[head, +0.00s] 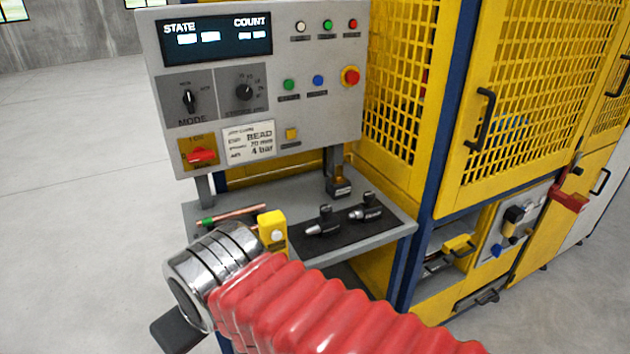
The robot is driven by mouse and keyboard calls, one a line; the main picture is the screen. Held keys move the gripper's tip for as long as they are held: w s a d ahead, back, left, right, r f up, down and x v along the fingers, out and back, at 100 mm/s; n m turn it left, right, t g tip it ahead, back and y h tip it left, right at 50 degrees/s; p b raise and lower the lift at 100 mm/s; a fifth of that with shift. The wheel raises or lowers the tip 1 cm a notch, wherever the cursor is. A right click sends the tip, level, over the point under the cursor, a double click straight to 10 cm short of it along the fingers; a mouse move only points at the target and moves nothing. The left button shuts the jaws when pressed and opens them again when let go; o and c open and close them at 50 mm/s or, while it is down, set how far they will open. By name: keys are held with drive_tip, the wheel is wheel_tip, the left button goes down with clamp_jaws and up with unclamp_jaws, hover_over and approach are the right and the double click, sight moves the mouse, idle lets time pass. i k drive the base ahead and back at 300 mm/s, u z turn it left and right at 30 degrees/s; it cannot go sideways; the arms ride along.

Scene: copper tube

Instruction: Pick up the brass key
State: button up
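I cannot make out a brass key anywhere in the head view. A copper tube (245,213) with a green part at its left end lies on the grey shelf (395,232) below the control panel. My arm, in a red ribbed sleeve with a chrome wrist, crosses the lower middle and hides the front left of the shelf. Of my gripper (178,331), only a dark piece shows beyond the wrist at the lower left. Its fingertips and anything between them are hidden.
A yellow block with a white button (272,230) stands beside the tube. The control panel (260,85) rises behind the shelf. A yellow mesh cage (540,90) blocks the right. Open floor (80,160) lies left.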

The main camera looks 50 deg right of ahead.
sight(339, 171)
drive_tip(key=u, duration=0.85)
drive_tip(key=k, duration=1.2)
drive_tip(key=z, duration=1.1)
drive_tip(key=i, duration=1)
